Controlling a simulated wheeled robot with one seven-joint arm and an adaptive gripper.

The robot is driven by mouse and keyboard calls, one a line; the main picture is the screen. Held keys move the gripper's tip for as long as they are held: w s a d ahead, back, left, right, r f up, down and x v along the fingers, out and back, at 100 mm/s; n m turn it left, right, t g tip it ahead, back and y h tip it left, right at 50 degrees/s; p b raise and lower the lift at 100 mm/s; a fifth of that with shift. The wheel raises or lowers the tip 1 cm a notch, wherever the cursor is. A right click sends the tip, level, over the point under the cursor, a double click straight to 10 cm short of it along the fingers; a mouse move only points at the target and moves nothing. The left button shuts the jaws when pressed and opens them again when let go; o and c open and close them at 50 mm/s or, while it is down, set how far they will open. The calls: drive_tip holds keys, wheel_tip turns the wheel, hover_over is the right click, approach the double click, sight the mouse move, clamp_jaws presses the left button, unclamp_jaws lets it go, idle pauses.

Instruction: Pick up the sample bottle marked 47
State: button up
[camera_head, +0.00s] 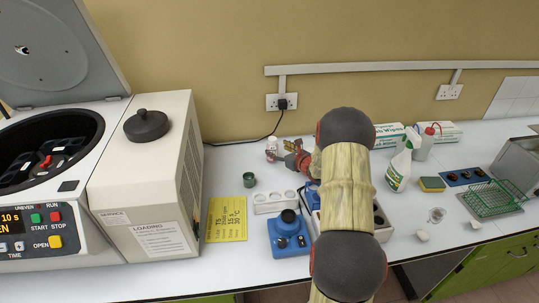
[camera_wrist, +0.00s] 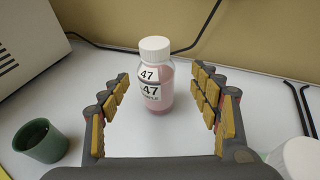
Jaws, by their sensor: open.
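The sample bottle marked 47 (camera_wrist: 154,80) stands upright on the white bench in the wrist view. It has a white cap, a clear body with pink liquid and a white label reading 47. My gripper (camera_wrist: 166,82) is open, its yellow-padded fingers to the left and right of the bottle, with gaps on both sides. In the head view the bottle (camera_head: 271,150) stands near the back wall, and my gripper (camera_head: 294,147) is just right of it, partly hidden by my arm.
A green cup (camera_wrist: 40,140) stands to the left, and a white round object (camera_wrist: 299,158) is at the lower right. A white rack (camera_head: 273,202), a blue device (camera_head: 289,238) and a yellow card (camera_head: 227,219) lie in front. The open centrifuge (camera_head: 50,150) fills the left.

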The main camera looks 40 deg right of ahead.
drive_tip(key=shift+w+d+f+b, duration=0.1)
drive_tip(key=shift+w+f+b, duration=0.35)
drive_tip(key=shift+f, duration=0.3)
drive_tip(key=shift+a+r+b+x, duration=0.15)
drive_tip(key=shift+b+x, duration=0.15)
drive_tip(key=shift+x, duration=1)
drive_tip(key=shift+r+b+x, duration=0.15)
drive_tip(key=shift+b+x, duration=0.1)
drive_tip(key=shift+x, duration=1.05)
drive_tip(key=shift+a+r+b+x, duration=0.15)
drive_tip(key=shift+b+x, duration=0.15)
drive_tip(key=shift+x, duration=1)
drive_tip(key=shift+w+d, duration=0.1)
drive_tip(key=shift+c, duration=0.2)
drive_tip(key=c, duration=1.5)
clamp_jaws()
